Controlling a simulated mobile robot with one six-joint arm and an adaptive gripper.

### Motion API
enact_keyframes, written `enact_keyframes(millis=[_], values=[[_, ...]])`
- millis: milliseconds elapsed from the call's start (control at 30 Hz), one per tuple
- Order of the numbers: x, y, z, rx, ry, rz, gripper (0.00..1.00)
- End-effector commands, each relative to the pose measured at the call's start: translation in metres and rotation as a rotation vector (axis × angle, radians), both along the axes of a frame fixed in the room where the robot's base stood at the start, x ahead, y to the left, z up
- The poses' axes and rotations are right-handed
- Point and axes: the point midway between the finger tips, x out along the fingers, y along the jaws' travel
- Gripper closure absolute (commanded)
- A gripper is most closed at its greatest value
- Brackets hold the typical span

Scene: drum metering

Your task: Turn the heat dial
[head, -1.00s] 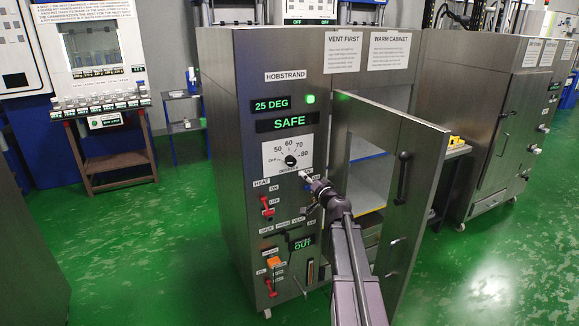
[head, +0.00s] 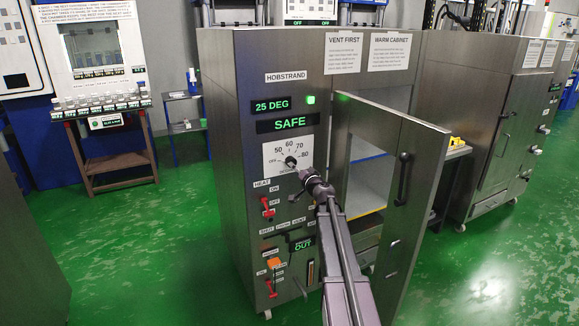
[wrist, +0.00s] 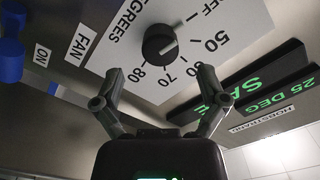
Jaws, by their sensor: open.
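The heat dial is a round black knob (head: 291,161) on a white scale plate marked OFF and 50 to 80, on the front of the steel cabinet. In the wrist view the dial (wrist: 160,43) appears with its scale upside down and a pale mark across its face. My gripper (head: 304,176) is just below and right of the dial in the head view. In the wrist view my gripper (wrist: 159,72) is open and empty, one finger on each side of the dial's line. The fingertips look short of the knob and do not visibly touch it.
The cabinet door (head: 385,190) stands open right of my arm. Displays above the dial read 25 DEG (head: 271,105) and SAFE (head: 288,123). A red HEAT switch (head: 267,207) sits below the dial. A blue knob (wrist: 11,60) is near the FAN label in the wrist view.

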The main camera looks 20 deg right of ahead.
Motion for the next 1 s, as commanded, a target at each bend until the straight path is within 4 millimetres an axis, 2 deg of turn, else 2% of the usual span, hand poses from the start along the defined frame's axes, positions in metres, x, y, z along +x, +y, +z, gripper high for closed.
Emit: enact_keyframes(millis=[33,100,300,500,800,1000], values=[[0.011,-0.001,0.000,0.000,0.000,0.001,0.08],[0.021,0.000,0.000,0.000,0.001,0.001,0.08],[0.041,0.001,0.000,0.000,0.000,0.000,0.08],[0.048,0.001,0.000,0.000,0.000,-0.001,0.08],[0.048,0.001,0.000,0.000,0.000,-0.001,0.08],[0.048,0.001,0.000,0.000,0.000,-0.001,0.67]])
